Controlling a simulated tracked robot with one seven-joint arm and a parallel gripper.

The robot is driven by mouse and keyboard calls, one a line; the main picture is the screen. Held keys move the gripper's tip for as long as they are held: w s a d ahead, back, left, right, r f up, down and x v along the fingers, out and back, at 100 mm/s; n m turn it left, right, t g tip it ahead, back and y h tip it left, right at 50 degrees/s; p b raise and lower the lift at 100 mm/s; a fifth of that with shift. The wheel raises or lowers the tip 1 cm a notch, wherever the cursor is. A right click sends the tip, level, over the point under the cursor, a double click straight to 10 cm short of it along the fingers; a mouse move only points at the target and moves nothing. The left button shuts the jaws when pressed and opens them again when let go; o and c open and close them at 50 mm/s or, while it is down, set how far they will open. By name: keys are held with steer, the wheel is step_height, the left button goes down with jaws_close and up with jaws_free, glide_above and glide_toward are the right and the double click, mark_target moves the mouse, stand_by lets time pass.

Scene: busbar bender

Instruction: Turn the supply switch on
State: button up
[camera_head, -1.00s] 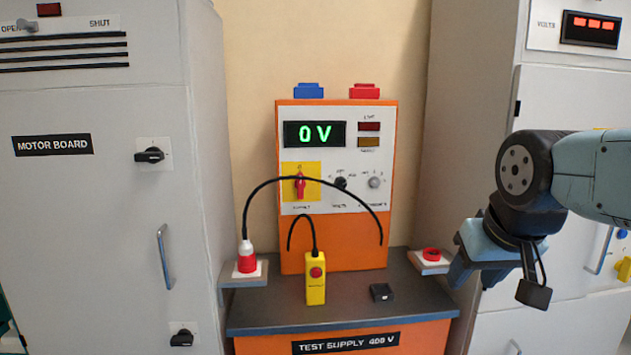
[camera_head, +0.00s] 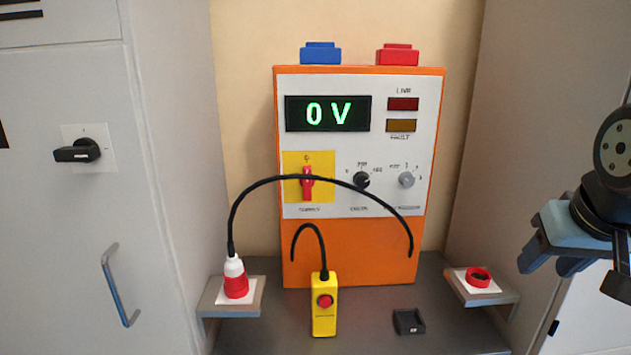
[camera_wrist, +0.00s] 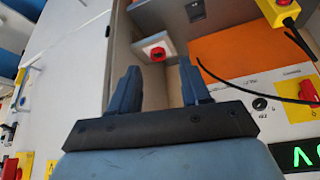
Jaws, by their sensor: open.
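The supply switch (camera_head: 307,183) is a red handle on a yellow plate at the lower left of the orange test supply's white panel (camera_head: 375,205). A black cable arcs across it in the head view, and the handle looks upright. The display (camera_head: 328,114) reads 0 V in green. In the wrist view the red switch (camera_wrist: 309,91) shows at the right edge. My gripper (camera_head: 533,259) is at the right in the head view, well apart from the switch. In the wrist view my gripper (camera_wrist: 160,88) has its two fingers apart with nothing between them.
A yellow pendant with a red button (camera_head: 323,303) stands before the unit. A red-white plug (camera_head: 235,279) sits on the left shelf; a red socket (camera_head: 478,277) is on the right shelf. A small black block (camera_head: 408,321) lies on the grey top. Grey cabinets flank both sides.

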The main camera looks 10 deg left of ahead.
steer(key=shift+a, duration=0.1)
steer(key=w+f+n+h, duration=0.3)
steer(key=w+n+h, duration=0.35)
steer(key=n, duration=0.45)
steer(key=n+t+y, duration=1.1)
steer(key=n+t, duration=0.1)
steer(key=n, duration=1.6)
glide_toward(307, 183)
steer(key=x, duration=0.9)
steer(key=shift+w, duration=0.3)
steer(key=shift+c, duration=0.4)
